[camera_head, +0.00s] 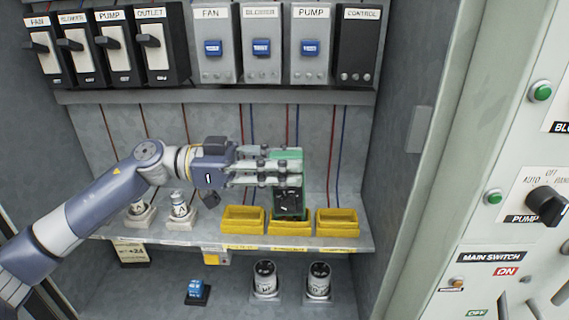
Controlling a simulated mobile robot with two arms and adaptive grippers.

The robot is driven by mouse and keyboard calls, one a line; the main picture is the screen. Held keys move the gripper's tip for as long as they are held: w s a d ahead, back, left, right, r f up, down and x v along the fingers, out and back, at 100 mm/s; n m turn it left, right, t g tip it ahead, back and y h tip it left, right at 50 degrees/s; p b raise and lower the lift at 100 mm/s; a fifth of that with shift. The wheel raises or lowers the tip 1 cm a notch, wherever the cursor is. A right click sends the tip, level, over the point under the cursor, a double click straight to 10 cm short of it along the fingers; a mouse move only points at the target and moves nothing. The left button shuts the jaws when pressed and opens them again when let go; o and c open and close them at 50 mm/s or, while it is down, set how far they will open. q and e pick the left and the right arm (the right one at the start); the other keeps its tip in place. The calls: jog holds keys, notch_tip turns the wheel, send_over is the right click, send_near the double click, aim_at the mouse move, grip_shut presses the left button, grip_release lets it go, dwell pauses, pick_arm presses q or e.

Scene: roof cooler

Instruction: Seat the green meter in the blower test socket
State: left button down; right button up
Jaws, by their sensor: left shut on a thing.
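The green meter (290,201), with a dark lower face, stands upright at the middle yellow tray on the shelf. My left gripper (284,167) reaches in from the left and is shut on the meter's upper part, its fingers hiding some of it. The meter's lower end overlaps the tray; I cannot tell whether it touches it. The blower unit (261,73) is a grey box in the upper row, with a blue TEST socket (261,47) on its front, above and left of the meter. My right gripper is not in view.
Similar FAN (213,71) and PUMP (311,72) units flank the blower unit. Yellow trays (243,226) line the shelf (195,238). Red and blue wires run down the back wall. A cabinet panel with switches (546,206) stands at the right.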

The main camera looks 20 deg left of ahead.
pick_arm(q)
jog(key=shift+f, duration=0.55)
dwell(0.4)
jog(key=c, duration=1.3)
grip_release()
notch_tip(320, 180, up, 10)
jog(key=shift+f, duration=0.1)
